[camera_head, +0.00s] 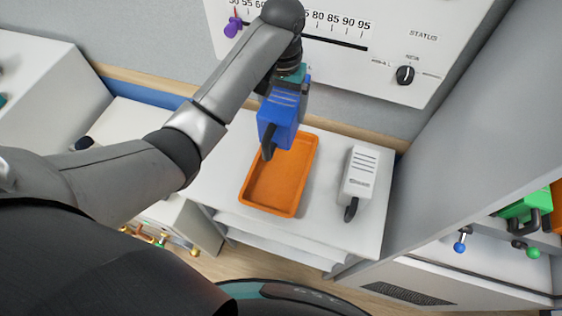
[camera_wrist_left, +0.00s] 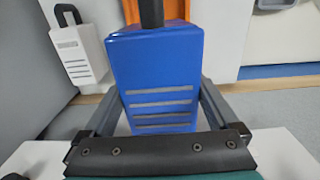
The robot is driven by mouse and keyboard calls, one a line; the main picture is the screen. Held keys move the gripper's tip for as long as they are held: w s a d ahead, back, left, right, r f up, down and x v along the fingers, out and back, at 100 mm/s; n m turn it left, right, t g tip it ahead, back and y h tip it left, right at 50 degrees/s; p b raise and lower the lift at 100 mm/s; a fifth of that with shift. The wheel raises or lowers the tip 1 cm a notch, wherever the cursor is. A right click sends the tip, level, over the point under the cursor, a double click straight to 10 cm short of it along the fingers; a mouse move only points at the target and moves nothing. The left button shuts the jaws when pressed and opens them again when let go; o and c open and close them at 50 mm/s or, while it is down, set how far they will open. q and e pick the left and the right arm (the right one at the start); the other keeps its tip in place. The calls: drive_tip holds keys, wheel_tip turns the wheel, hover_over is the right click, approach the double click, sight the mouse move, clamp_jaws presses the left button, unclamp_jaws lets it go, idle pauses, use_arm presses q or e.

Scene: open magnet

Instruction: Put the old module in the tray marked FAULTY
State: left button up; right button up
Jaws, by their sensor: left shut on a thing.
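A blue module (camera_head: 281,116) with a black handle is in my left gripper (camera_head: 291,86). The handle points down and toward the camera, over the back left part of an orange tray (camera_head: 294,207) on the white table. In the left wrist view the blue module (camera_wrist_left: 157,82) sits between the two fingers, its slotted face toward the camera. The tray looks empty where it shows; its back corner is partly hidden by the module. I can read no FAULTY marking on it. My right gripper is not in view.
A white module (camera_head: 360,175) with a black handle lies on the table (camera_head: 335,235), right of the tray. A wall panel (camera_head: 400,40) with a scale, purple slider (camera_head: 233,27) and black knob (camera_head: 405,75) stands behind. A green module (camera_head: 525,206) is at the far right.

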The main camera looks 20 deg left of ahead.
use_arm(q)
drive_tip(key=shift+w+d+f+b, duration=0.2)
drive_tip(key=shift+d+f+b, duration=0.05)
drive_tip(key=shift+f+b, duration=0.25)
drive_tip(key=shift+s+f+b, duration=0.1)
drive_tip(key=shift+f+b, duration=0.4)
drive_tip(key=shift+f, duration=0.25)
drive_tip(key=shift+a+f+b, duration=0.15)
drive_tip(key=shift+f+b, duration=0.65)
drive_tip(key=shift+f, duration=3.55)
drive_tip(key=shift+a+f+b, duration=0.1)
drive_tip(key=shift+f+b, duration=0.7)
drive_tip(key=shift+f, duration=3.55)
drive_tip(key=shift+s+f, duration=0.1)
drive_tip(key=shift+f, duration=0.15)
drive_tip(key=o, duration=1.6)
drive_tip(key=shift+c, duration=0.2)
